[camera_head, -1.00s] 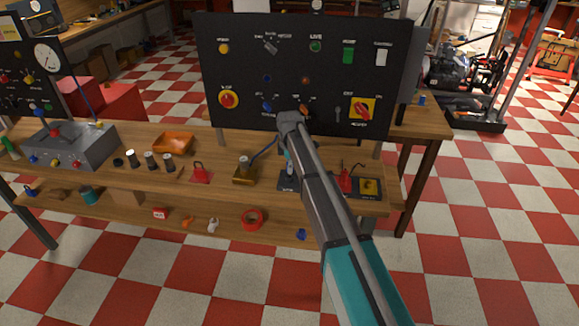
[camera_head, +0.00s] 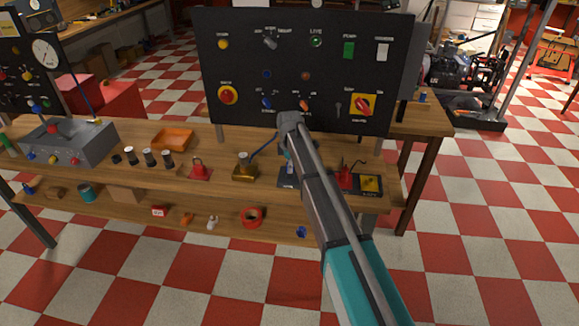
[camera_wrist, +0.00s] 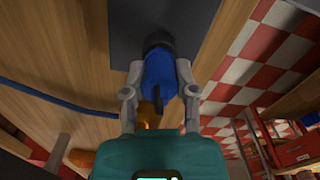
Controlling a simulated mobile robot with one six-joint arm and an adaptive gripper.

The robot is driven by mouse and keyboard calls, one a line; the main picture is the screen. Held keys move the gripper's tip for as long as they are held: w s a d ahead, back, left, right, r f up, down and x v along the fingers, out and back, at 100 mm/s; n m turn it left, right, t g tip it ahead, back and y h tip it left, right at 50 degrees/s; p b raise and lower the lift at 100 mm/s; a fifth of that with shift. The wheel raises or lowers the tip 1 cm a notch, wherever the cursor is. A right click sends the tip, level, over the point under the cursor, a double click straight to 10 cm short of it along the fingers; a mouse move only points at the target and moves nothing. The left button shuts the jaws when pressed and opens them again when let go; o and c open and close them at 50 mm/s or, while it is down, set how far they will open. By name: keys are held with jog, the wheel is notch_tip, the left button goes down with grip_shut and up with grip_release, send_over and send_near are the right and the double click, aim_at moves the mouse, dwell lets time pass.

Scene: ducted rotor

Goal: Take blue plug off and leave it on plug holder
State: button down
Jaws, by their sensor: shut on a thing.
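The blue plug (camera_wrist: 159,76) is between the two fingers of my gripper (camera_wrist: 158,88) in the wrist view, and they are shut on it. Its black end is against or just above a dark plate (camera_wrist: 190,18); I cannot tell whether they touch. In the head view this dark plate (camera_head: 287,183), likely the plug holder, lies on the bench below my gripper. My arm hides much of the gripper and plug there. A blue cable (camera_wrist: 50,103) runs to the left in the wrist view.
The black control panel (camera_head: 290,84) stands upright behind my gripper. A brass-coloured block (camera_head: 243,173) and a red padlock (camera_head: 200,171) are to the left on the bench. A red item (camera_head: 345,178) and a yellow-faced box (camera_head: 369,185) are close to the right.

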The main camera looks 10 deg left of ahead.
jog(key=shift+f, duration=0.15)
jog(key=shift+c, duration=1.6)
grip_release()
jog(key=shift+r, duration=0.2)
notch_tip(320, 180, up, 7)
jog(key=p, duration=0.7)
jog(key=s+d+r+p, duration=0.1)
jog(key=s+d, duration=0.3)
jog(key=d, duration=0.4)
jog(key=s+d+r+p, duration=0.2)
jog(key=s+d, duration=0.2)
jog(key=d, duration=0.4)
jog(key=s+d+r+p, duration=0.1)
jog(key=s+d, duration=0.3)
jog(key=d, duration=0.4)
jog(key=shift+d+r+p, duration=0.35)
jog(key=shift+d+p, duration=0.05)
jog(key=shift+p, duration=0.1)
